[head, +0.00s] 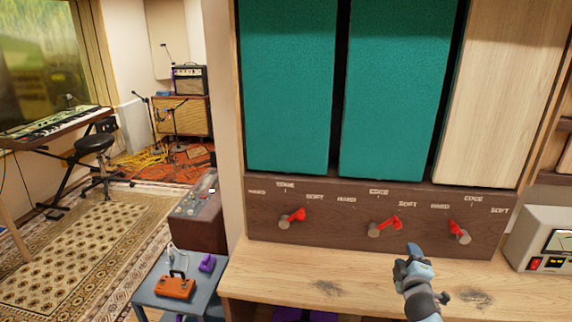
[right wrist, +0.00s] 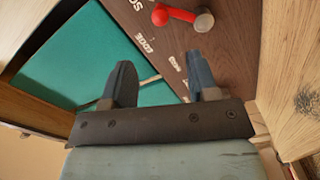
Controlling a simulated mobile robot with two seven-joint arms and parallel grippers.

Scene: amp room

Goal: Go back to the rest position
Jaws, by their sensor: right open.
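My right gripper (head: 408,262) is in front of the wooden ledge, below the brown control panel (head: 335,230). In the right wrist view its two dark fingers (right wrist: 163,85) are spread apart with nothing between them. The panel carries three red levers: a left one (head: 293,217), a middle one (head: 385,226) and a right one (head: 459,231), with HARD, EDGE and SOFT labels above. The gripper appears apart from them. One red lever (right wrist: 178,15) shows beyond the fingers in the right wrist view. My left gripper is out of view.
Two teal panels (head: 290,85) and a pale wood panel (head: 505,90) stand above the levers. The wooden ledge (head: 300,280) is mostly clear. A metering box (head: 540,240) stands right. A small grey table (head: 155,297) holds an orange object (head: 175,287) and a purple one (head: 207,263).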

